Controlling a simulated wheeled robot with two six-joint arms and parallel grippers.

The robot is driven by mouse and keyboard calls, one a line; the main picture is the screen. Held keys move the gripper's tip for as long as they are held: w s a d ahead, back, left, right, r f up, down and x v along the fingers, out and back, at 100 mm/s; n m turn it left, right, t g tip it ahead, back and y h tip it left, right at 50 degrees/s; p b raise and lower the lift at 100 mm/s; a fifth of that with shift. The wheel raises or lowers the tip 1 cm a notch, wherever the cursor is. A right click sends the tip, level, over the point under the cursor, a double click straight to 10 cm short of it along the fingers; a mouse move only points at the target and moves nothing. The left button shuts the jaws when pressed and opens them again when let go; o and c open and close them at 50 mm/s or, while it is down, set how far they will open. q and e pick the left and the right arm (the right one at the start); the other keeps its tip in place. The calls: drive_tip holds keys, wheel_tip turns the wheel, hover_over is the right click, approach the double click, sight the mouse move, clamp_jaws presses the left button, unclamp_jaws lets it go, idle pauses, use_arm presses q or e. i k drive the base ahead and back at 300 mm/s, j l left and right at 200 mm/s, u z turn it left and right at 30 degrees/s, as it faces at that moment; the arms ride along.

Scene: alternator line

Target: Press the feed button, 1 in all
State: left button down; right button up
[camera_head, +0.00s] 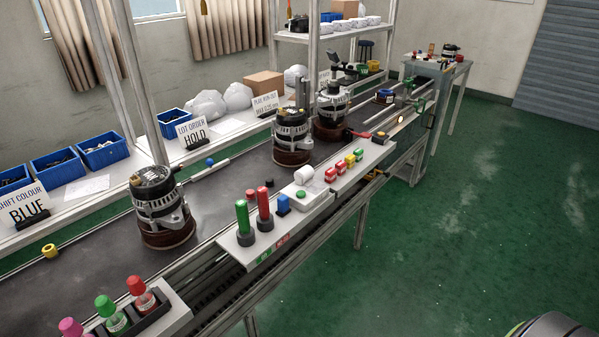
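A round green button (301,194) sits on top of a small white box (311,199) on the white shelf along the front of the conveyor, near the middle of the view. I cannot read any label on it, so I cannot tell for certain that it is the feed button. A white roll (304,174) lies at the back of the box. Nothing touches the button. Further right, a small unit with an orange-yellow top (381,135) sits at the end of the shelf. Neither of my grippers is in view.
A blue block (283,204) and tall green (242,222) and red (264,208) cylinders stand left of the box. Small red, yellow and green pieces (342,165) lie right of it. Alternators (161,207) stand on the dark conveyor (95,278) behind. The green floor (470,220) in front is clear.

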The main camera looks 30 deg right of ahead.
sight(301, 193)
drive_tip(key=i+l, duration=0.15)
drive_tip(key=l, duration=0.25)
drive_tip(key=i+l, duration=0.15)
drive_tip(key=l, duration=0.3)
drive_tip(key=i+l, duration=0.1)
drive_tip(key=l, duration=0.3)
drive_tip(key=i+l, duration=0.15)
drive_tip(key=l, duration=0.25)
drive_tip(key=i+l+u, duration=0.1)
drive_tip(key=l, duration=0.3)
drive_tip(key=i+l, duration=0.2)
drive_tip(key=l, duration=0.25)
drive_tip(key=i+l, duration=0.1)
drive_tip(key=l, duration=0.3)
